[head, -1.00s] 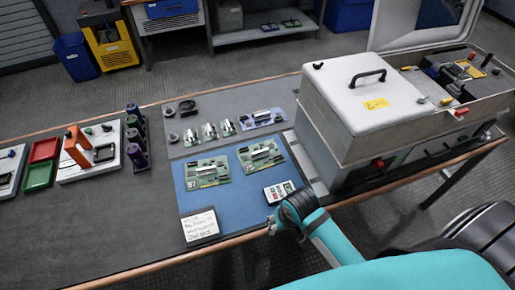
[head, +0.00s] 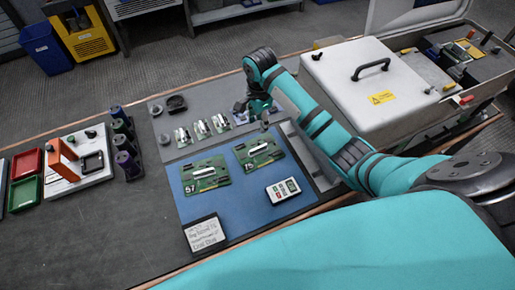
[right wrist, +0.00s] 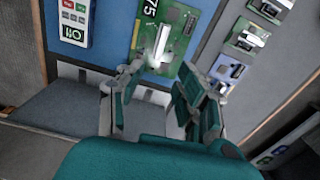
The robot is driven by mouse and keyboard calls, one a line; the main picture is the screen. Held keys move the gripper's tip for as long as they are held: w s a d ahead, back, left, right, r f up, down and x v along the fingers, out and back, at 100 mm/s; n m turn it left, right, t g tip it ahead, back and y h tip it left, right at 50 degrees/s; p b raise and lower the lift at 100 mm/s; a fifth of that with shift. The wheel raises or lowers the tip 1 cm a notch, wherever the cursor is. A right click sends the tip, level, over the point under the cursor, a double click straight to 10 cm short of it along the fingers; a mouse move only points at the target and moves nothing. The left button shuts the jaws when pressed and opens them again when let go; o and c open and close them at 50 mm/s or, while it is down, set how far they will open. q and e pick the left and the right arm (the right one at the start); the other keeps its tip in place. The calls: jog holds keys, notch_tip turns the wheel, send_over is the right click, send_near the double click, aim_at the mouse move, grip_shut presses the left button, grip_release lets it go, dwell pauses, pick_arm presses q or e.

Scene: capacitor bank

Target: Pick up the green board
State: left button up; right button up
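Two green boards with silver parts lie flat on a blue mat (head: 240,211) in the head view. The left board (head: 205,173) is marked 57; the right board (head: 265,143) lies nearer the white-lidded machine. My right gripper (head: 254,112) is above the table just beyond the right board, pointing down, apart from it. In the right wrist view a green board marked 75 (right wrist: 178,22) lies past the fingertips, and my gripper (right wrist: 158,72) is open and empty. My left gripper is in neither view.
Several small boards (head: 201,130) lie on a grey mat behind the blue one; a bluish one is partly hidden by my gripper. A keypad device (head: 283,190) and a note card (head: 205,235) lie in front. The machine (head: 362,85) stands at right.

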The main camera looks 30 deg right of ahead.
send_over(258, 145)
jog(key=s, duration=0.2)
notch_tip(258, 145, down, 4)
jog(key=f, duration=0.3)
jog(key=shift+s+a+f, duration=0.1)
jog(key=shift+a+f, duration=0.05)
jog(key=shift+a, duration=0.25)
jog(key=shift+f+p, duration=0.3)
jog(key=shift+f, duration=0.55)
notch_tip(258, 145, down, 4)
jog(key=shift+s+a+r, duration=0.1)
jog(key=shift+a+r, duration=0.05)
jog(key=shift+f, duration=0.4)
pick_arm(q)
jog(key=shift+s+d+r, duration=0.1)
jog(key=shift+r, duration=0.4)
pick_arm(e)
jog(key=shift+f, duration=0.15)
grip_shut()
